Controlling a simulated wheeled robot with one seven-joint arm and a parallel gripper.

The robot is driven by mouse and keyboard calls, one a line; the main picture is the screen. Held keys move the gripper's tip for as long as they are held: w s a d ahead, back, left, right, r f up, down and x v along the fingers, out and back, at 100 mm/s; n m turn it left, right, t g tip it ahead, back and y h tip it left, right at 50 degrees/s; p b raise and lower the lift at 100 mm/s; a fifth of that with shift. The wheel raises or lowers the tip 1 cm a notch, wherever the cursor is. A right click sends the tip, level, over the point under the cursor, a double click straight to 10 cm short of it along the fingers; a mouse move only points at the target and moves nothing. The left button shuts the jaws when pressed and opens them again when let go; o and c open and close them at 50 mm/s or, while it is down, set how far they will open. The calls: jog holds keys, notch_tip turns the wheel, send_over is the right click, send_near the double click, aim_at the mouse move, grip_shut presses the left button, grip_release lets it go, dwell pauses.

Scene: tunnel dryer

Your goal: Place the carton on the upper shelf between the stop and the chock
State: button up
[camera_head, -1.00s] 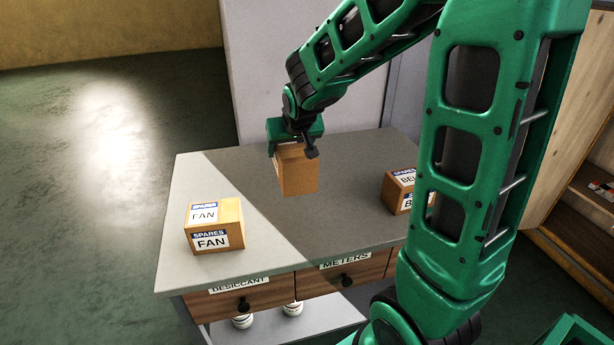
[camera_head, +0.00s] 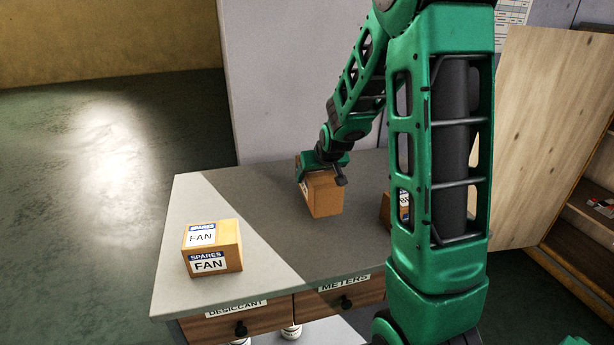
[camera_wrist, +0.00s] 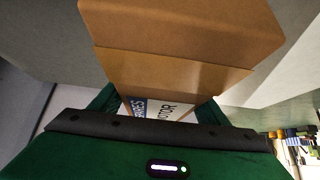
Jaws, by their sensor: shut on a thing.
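The carton (camera_wrist: 180,45) also shows in the wrist view between the fingers of my gripper (camera_wrist: 165,105). A white label on it, ending in "OTOR", is partly covered by the gripper. Whether the carton's underside touches the tabletop is hard to tell. On the right, an open wooden cabinet (camera_head: 530,130) shows a shelf (camera_head: 590,195) with small items on it. No stop or chock can be made out.
A FAN carton (camera_head: 212,248) stands at the table's (camera_head: 170,290) front left. Another carton (camera_head: 386,212) at the right is mostly hidden behind my arm. Drawers labelled DESICCANT (camera_head: 235,322) and METERS (camera_head: 343,300) are shut. The floor (camera_head: 90,180) at left is clear.

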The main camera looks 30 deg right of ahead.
jog(key=shift+f, duration=1.85)
jog(key=o, duration=2.1)
jog(key=shift+f, duration=0.15)
jog(key=shift+c, duration=0.2)
